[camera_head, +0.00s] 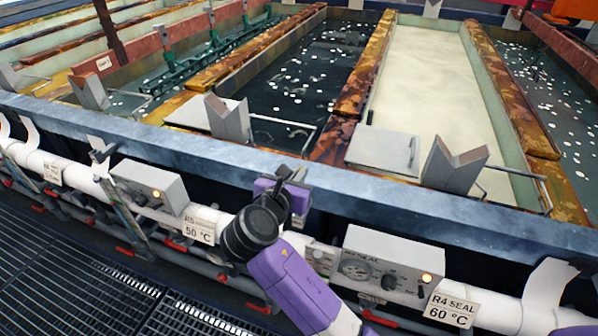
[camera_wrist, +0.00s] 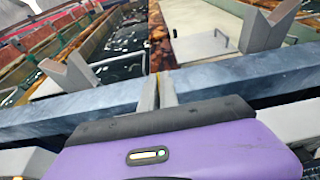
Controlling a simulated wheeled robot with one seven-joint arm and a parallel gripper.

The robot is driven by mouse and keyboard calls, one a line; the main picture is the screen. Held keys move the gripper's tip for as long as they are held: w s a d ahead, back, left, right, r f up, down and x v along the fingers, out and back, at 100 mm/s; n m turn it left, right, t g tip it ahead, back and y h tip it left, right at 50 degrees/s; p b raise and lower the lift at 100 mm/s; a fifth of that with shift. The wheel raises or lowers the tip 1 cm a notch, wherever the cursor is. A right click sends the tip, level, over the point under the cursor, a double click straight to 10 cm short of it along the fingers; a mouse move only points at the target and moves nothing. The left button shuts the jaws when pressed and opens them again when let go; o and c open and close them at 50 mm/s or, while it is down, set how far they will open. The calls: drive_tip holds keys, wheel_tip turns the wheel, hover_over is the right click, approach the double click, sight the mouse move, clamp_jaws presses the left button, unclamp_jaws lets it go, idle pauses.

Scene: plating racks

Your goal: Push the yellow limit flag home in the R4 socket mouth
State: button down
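My gripper (camera_head: 285,178) is over the near edge of the blue-grey tank rim, left of the R4 control box (camera_head: 392,262). In the wrist view my gripper (camera_wrist: 158,88) has its two grey fingers almost together. A thin yellow sliver, seemingly the limit flag (camera_wrist: 158,82), shows edge-on between them; most of it is hidden by the fingers. The R4 SEAL 60 °C label (camera_head: 451,309) hangs below the box's right end. I cannot make out the R4 socket mouth in either view, nor whether the flag touches it.
The blue-grey rim (camera_head: 400,205) runs across in front of the tanks. Grey V-shaped rests (camera_head: 453,165) stand along it. A second control box (camera_head: 150,187) with a 50 °C label is at left. White pipe (camera_head: 80,178) and dark grating (camera_head: 90,290) lie on the near side.

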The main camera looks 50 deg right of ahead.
drive_tip(key=shift+f+b, duration=0.45)
drive_tip(key=shift+f, duration=1.15)
drive_tip(key=c, duration=1.5)
unclamp_jaws()
drive_tip(key=shift+c, duration=0.2)
drive_tip(key=b+v, duration=0.1)
drive_tip(key=v, duration=0.6)
drive_tip(key=shift+s+a, duration=0.15)
drive_tip(key=shift+a, duration=0.2)
drive_tip(key=shift+r, duration=0.1)
